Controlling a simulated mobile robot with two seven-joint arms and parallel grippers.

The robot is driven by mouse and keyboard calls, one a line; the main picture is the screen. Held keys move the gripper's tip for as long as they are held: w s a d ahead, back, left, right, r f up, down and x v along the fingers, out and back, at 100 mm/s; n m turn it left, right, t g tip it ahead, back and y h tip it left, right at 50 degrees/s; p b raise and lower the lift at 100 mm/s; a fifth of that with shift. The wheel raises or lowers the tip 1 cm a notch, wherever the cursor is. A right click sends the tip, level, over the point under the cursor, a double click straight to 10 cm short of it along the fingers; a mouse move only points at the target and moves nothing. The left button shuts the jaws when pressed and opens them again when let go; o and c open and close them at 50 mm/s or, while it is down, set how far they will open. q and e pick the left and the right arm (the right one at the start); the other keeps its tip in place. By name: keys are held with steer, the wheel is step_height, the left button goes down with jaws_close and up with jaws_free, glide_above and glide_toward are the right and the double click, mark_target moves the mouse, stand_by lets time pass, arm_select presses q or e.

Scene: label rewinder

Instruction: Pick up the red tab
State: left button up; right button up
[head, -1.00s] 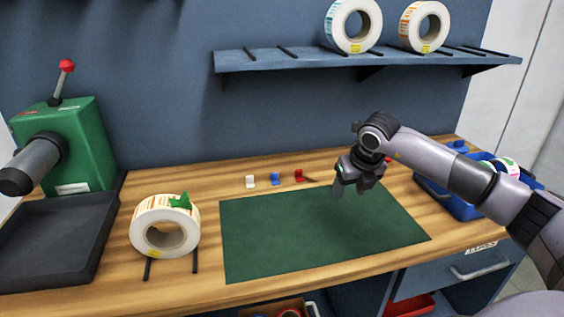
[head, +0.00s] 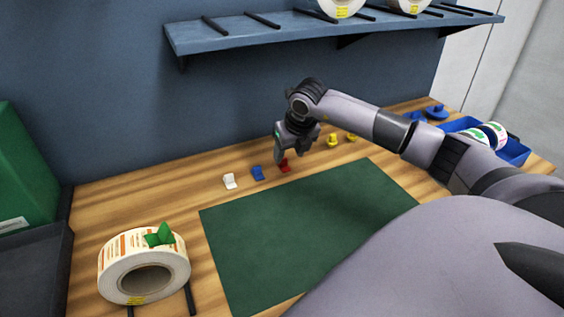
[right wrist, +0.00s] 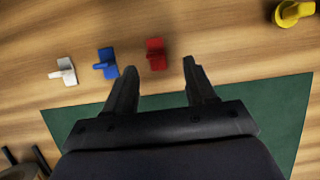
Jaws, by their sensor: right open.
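The red tab (head: 284,166) stands on the wooden table behind the green mat, at the right end of a row with a blue tab (head: 258,173) and a white tab (head: 230,181). My right gripper (head: 293,160) is open and empty, close above the red tab, and hides part of it in the head view. In the right wrist view, the red tab (right wrist: 155,54) lies ahead of the gap between the open fingers (right wrist: 160,82), and no finger touches it there. The blue tab (right wrist: 107,63) lies just beyond the left finger's tip. My left gripper is not in view.
The green mat (head: 290,235) is bare. A label roll (head: 143,270) with a green tab stands at the front left. A blue bin (head: 512,152) is at the right, and a shelf (head: 240,35) hangs above.

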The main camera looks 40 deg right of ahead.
mark_target(284, 161)
steer(key=x, duration=0.4)
steer(key=shift+w+a, duration=0.15)
steer(key=shift+a, duration=0.05)
steer(key=shift+c, duration=0.3)
jaws_close()
steer(key=shift+r, duration=0.15)
